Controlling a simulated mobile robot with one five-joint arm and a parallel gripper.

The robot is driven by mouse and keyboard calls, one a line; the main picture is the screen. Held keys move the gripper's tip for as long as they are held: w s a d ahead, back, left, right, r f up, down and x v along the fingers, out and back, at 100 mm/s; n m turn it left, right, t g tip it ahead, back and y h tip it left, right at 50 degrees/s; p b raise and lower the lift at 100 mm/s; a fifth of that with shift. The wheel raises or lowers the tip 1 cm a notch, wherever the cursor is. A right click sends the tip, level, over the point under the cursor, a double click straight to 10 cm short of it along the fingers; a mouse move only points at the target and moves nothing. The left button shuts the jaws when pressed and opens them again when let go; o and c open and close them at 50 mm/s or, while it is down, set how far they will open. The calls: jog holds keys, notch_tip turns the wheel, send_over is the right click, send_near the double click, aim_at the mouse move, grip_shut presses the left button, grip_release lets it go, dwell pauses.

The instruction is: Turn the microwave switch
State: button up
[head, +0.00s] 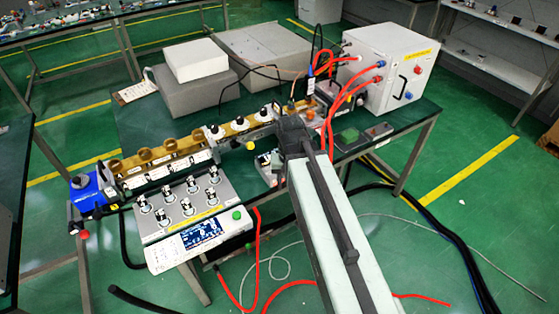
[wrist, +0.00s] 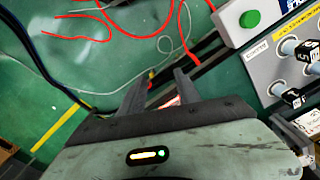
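My gripper (wrist: 163,82) is open in the wrist view, with two dark fingers apart and nothing held between them. In the head view my arm reaches in from the bottom right and hides most of the gripper. A control panel (head: 185,205) with several black-and-white knobs (head: 190,187), a blue display (head: 202,232) and a green button (head: 237,215) is left of the arm. In the wrist view the green button (wrist: 250,18) and knobs (wrist: 300,70) are at the right, apart from the fingers. I cannot tell which control is the microwave switch.
A brass waveguide row (head: 160,155) runs behind the panel. A white generator box (head: 390,70) with red cables stands at the table's back right. Red cables (head: 262,270) lie on the floor.

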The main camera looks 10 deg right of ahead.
jog(key=w+r+m+p, duration=0.1)
jog(key=w+r+m, duration=0.1)
jog(key=w+m, duration=0.1)
jog(key=w+r+m+p, duration=0.1)
jog(key=w+m+p, duration=0.1)
jog(key=w, duration=0.3)
jog(key=w+r+m+p, duration=0.1)
jog(key=w+r+m, duration=0.1)
jog(key=w+m, duration=0.2)
jog(key=shift+w+r, duration=0.3)
jog(key=shift+w, duration=0.05)
jog(key=shift+w+m, duration=0.15)
jog(key=shift+m, duration=0.15)
notch_tip(320, 180, down, 8)
jog(key=b, duration=0.7)
jog(key=shift+f+b, duration=0.1)
jog(key=shift+b, duration=0.3)
jog(key=shift+c, duration=0.3)
grip_shut()
